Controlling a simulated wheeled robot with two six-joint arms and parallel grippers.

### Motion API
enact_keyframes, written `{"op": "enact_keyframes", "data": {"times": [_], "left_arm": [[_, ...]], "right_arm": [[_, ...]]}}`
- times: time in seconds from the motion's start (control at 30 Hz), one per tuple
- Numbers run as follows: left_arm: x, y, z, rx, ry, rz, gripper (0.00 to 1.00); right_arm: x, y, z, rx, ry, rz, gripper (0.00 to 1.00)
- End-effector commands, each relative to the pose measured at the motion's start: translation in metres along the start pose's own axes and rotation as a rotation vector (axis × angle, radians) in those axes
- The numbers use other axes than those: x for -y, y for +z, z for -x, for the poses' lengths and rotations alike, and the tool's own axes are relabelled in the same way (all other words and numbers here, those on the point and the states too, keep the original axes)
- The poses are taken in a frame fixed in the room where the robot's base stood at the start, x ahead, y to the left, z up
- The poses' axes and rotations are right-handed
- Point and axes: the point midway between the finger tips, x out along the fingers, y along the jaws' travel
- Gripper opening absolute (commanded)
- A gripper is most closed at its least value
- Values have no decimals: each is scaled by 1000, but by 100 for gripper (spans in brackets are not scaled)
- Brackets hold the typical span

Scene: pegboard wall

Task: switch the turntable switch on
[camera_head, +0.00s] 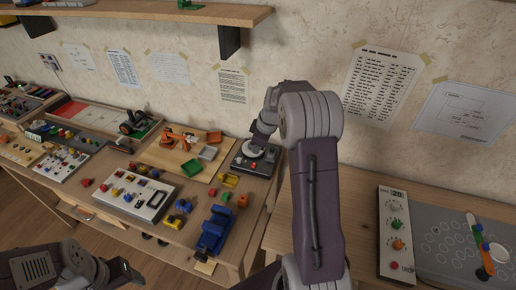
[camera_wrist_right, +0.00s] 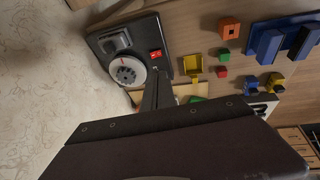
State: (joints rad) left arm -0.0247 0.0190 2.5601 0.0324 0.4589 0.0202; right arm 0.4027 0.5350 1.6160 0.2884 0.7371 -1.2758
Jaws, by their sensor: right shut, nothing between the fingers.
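The turntable (camera_head: 243,160) is a dark box with a round white disc, standing at the right end of the left table by the wall. In the right wrist view, the turntable (camera_wrist_right: 110,41) shows its white disc (camera_wrist_right: 127,71) and a small red switch (camera_wrist_right: 155,54). Whether the switch is on I cannot tell. My right gripper (camera_head: 258,143) is over the turntable in the head view. In the right wrist view, my right gripper (camera_wrist_right: 158,80) is shut and empty, its tips near the disc and below the switch. My left gripper (camera_head: 128,272) is low at the left, away from the turntable.
A panel of coloured knobs (camera_head: 153,191), a blue clamp-like object (camera_head: 211,232) and small coloured blocks lie left of and in front of the turntable. A wooden shelf (camera_head: 150,14) juts from the wall above. A knob box (camera_head: 396,235) stands on the right table.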

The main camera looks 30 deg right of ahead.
Motion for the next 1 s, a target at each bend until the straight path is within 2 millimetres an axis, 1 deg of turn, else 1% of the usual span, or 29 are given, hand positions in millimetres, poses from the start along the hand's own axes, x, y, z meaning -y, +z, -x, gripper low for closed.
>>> {"op": "enact_keyframes", "data": {"times": [0.03, 0.2, 0.3, 0.43, 0.53, 0.63, 1.0], "left_arm": [[0, 0, -1, 0, 0, 0, 68], [0, 0, -3, 0, 0, 0, 68], [0, 0, -3, 0, 0, 0, 68], [0, 0, -2, 0, 0, 0, 68], [0, 0, -2, 0, 0, 0, 68], [0, 0, -2, 0, 0, 0, 68], [0, 0, 0, 0, 0, 0, 68]], "right_arm": [[1, 0, -13, 2, -4, 0, 0], [1, 1, -50, 2, -4, 1, 0], [0, 1, -70, 2, -4, -1, 0], [-7, 7, -88, 2, -2, -1, 0], [-10, 9, -96, 1, -1, -1, 0], [-11, 10, -100, 0, 1, 0, 0], [-12, 11, -101, 1, -12, -4, 0]]}}
